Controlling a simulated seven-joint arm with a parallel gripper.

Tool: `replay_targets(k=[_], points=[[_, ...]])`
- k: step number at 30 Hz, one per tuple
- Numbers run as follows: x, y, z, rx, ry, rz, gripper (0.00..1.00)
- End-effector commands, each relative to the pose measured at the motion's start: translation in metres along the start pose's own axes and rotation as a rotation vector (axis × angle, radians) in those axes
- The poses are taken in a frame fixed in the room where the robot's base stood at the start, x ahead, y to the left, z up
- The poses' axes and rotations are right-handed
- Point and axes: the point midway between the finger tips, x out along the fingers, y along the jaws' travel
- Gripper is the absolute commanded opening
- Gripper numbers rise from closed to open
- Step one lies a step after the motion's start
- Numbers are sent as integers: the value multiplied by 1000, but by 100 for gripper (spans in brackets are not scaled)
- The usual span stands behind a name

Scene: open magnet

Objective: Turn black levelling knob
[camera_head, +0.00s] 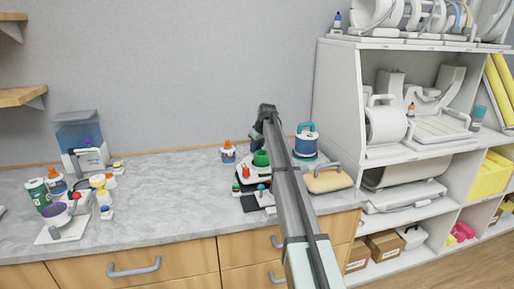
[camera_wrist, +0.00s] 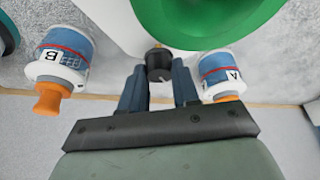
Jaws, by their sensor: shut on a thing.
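The black levelling knob (camera_wrist: 159,62) is a small dark cylinder on the edge of a white device (camera_wrist: 115,22). In the wrist view it sits between the two blue-grey fingers of my gripper (camera_wrist: 160,78), which is shut on it. A large green round part (camera_wrist: 205,18) of the device is just above the knob in the picture. In the head view the white device (camera_head: 251,180) stands on the counter, with my gripper (camera_head: 257,137) at its back side. The knob cannot be made out there.
Two bottles with orange caps, marked B (camera_wrist: 62,62) and A (camera_wrist: 221,74), flank my gripper in the wrist view.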

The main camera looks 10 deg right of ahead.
Motion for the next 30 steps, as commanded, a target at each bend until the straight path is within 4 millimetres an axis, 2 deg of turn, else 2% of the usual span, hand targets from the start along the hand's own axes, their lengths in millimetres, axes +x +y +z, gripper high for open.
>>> replay_targets(k=[30], points=[[1,-4,-5,882,-32,390,0]])
